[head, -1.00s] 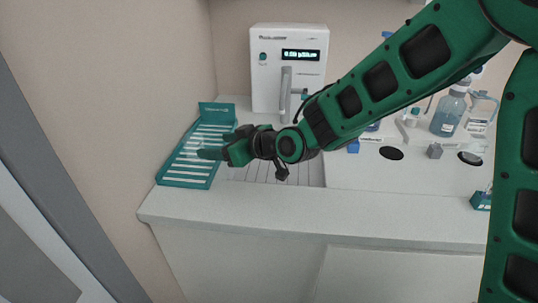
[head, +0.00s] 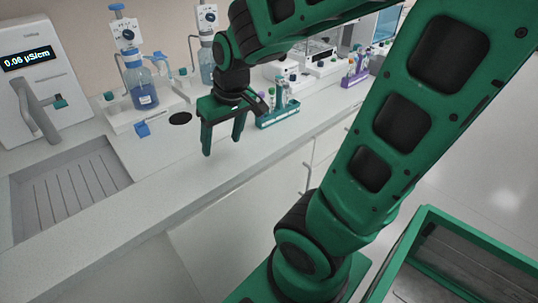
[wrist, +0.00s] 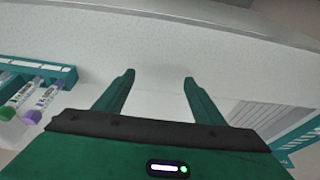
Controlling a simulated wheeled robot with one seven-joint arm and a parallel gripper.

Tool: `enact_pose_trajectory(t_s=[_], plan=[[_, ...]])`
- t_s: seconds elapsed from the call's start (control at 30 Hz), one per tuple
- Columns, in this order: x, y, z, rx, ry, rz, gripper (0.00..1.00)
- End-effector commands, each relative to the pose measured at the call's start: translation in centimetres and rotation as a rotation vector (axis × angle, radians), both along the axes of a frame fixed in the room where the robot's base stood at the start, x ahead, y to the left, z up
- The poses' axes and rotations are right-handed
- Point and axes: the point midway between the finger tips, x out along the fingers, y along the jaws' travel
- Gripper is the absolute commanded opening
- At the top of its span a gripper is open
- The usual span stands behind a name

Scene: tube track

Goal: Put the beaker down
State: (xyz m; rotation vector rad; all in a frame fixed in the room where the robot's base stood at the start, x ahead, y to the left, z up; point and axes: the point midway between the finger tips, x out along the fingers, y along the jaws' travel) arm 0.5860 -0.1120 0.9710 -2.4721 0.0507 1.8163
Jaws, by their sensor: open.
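I cannot make out a beaker in either view. My gripper (head: 223,146) hangs over the front part of the white counter (head: 215,168), fingers pointing down, in the head view. It is open and nothing shows between its fingers. In the wrist view its two fingers (wrist: 159,76) stand apart with only pale surface between them.
A teal rack (head: 279,119) with capped tubes stands just right of my gripper. Blue-liquid bottles (head: 142,88) and dispensers line the back. A ribbed sink (head: 70,190) and a conductivity meter (head: 40,75) are at left. A green-rimmed bin (head: 455,240) shows at lower right.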

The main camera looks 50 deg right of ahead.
Motion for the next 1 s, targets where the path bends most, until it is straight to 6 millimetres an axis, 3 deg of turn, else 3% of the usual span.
enact_pose_trajectory(t_s=[0.03,0.1,0.2,0.33,0.5,1.0], plan=[[-3.2,-2.2,0.1,0.004,0.053,-0.095,0.63],[-7.3,-4.1,0.1,0.015,0.129,-0.211,0.63],[-12.1,-5.4,0.2,0.036,0.217,-0.342,0.63],[-15.8,-6.0,0.2,0.057,0.287,-0.446,0.63],[-17.0,-6.2,0.3,0.066,0.312,-0.480,0.63],[-16.9,-6.1,0.3,0.065,0.311,-0.475,0.63]])
